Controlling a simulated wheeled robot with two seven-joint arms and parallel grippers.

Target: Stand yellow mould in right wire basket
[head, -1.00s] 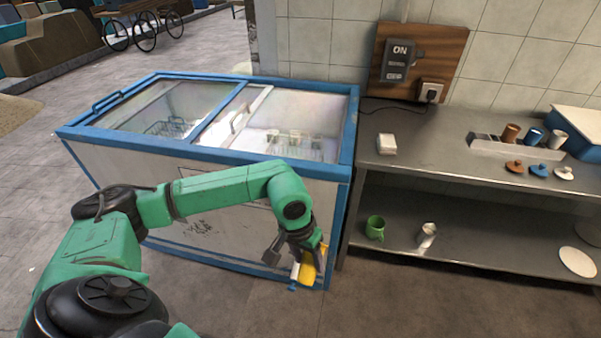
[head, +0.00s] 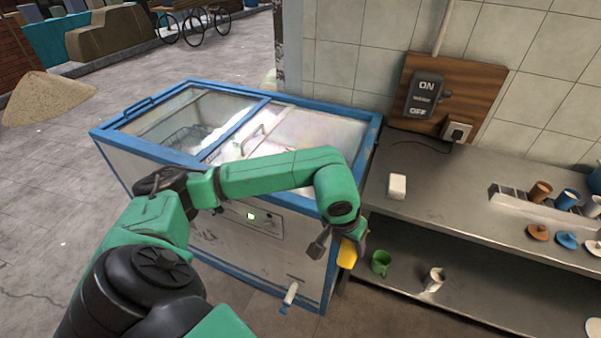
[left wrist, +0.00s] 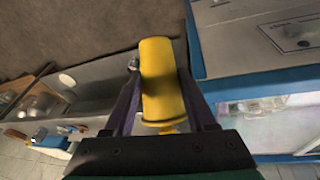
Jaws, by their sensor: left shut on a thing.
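My left gripper (head: 336,243) is shut on the yellow mould (head: 348,253), beside the right front corner of the chest freezer (head: 160,150). In the left wrist view the mould (left wrist: 162,85) is a rounded yellow block between the two fingers (left wrist: 160,95). A wire basket (head: 183,139) shows through the glass in the left part of the freezer. Haze on the right glass lid (head: 318,135) and my arm in front keep me from making out a right basket. My right gripper is not in view.
A steel counter (head: 420,205) stands to the right of the freezer, with a white block (head: 397,186) and several cups and lids on top. A green mug (head: 380,262) and a pale cup (head: 434,279) are on its lower shelf. A drain tap (head: 290,294) sticks out low on the freezer front.

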